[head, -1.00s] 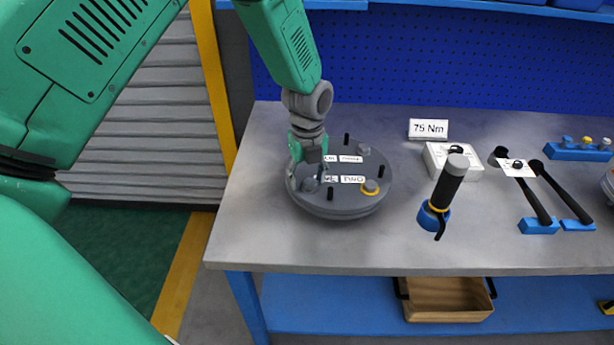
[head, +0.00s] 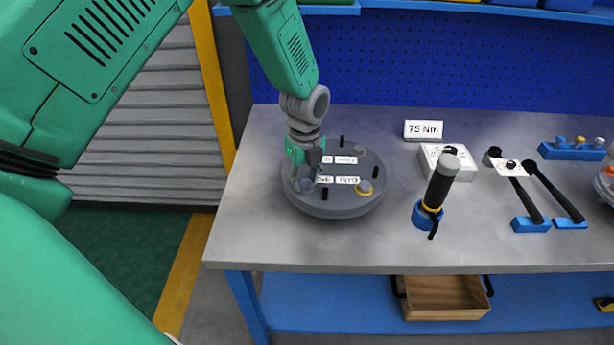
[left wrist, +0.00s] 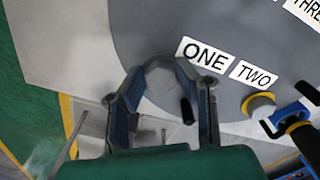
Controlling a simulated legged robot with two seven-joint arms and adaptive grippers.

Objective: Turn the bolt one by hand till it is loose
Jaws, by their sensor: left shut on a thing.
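The flanged shell's round grey lid (head: 340,205) lies on the bench with black studs and bolts around its edge. Bolt one (head: 308,186) is at the lid's front left, beside the label ONE. My left gripper (head: 305,181) reaches down over it from above. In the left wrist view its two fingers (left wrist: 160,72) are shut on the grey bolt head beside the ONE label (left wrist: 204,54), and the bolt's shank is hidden. Bolt two (head: 364,188) has a yellow ring under it, at the lid's front right. My right gripper is out of view.
A black-handled tool (head: 437,190) stands in a blue holder right of the lid. Behind it are a white box (head: 447,162) and a 75 Nm sign (head: 423,129). Two black wrenches (head: 557,190) lie further right. The bench front (head: 340,245) is clear.

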